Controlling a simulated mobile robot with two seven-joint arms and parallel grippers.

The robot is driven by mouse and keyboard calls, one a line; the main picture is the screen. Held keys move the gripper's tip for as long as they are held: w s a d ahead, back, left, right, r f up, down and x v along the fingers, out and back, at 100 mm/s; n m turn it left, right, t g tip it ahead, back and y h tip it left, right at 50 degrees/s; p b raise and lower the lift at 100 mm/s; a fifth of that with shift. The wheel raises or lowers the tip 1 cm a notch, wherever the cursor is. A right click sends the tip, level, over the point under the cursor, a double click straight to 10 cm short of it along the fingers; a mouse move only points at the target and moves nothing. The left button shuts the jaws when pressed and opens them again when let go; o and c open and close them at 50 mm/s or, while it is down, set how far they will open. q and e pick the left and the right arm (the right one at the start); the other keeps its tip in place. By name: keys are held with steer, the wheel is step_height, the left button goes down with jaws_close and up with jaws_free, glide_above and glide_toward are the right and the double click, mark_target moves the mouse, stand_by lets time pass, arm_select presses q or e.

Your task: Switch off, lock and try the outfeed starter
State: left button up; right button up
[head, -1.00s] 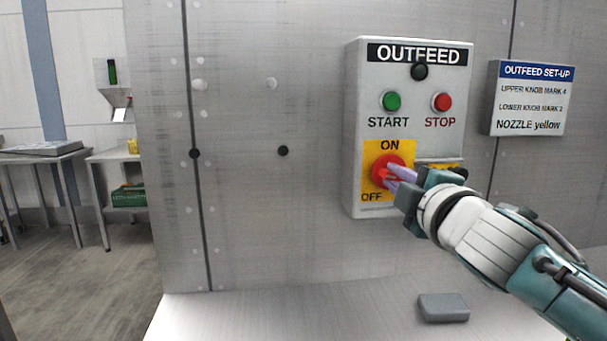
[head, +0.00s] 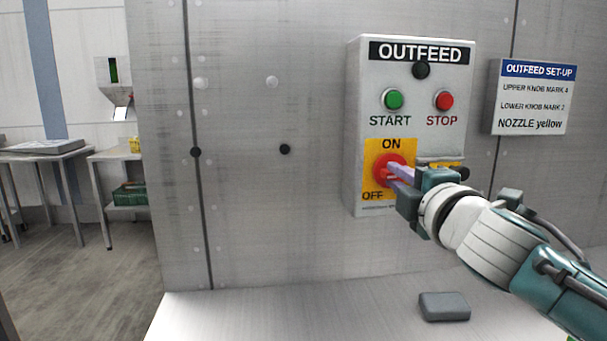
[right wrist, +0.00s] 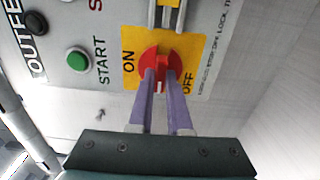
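The OUTFEED starter box (head: 357,120) is on the grey wall, with a green START button (head: 393,99), a red STOP button (head: 443,100) and a dark round lamp (head: 421,70). Its red rotary switch (head: 382,162) sits on a yellow plate marked ON above and OFF at lower left. My right gripper (head: 394,171) is at the switch. In the right wrist view its purple fingers (right wrist: 160,88) close on both sides of the red handle (right wrist: 159,66), which points roughly midway between ON and OFF. No padlock is clearly recognisable. My left gripper is out of view.
A metal bracket with yellow behind it (head: 440,160) is beside the switch, partly hidden by my gripper. A grey block (head: 444,307) lies on the pale ledge (head: 300,315). A set-up sign (head: 530,98) hangs at right. Side tables (head: 45,153) stand at far left.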

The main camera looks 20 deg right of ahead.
steer(key=o, duration=0.5)
steer(key=shift+c, duration=0.2)
steer(key=v, duration=1)
steer(key=shift+d, duration=0.1)
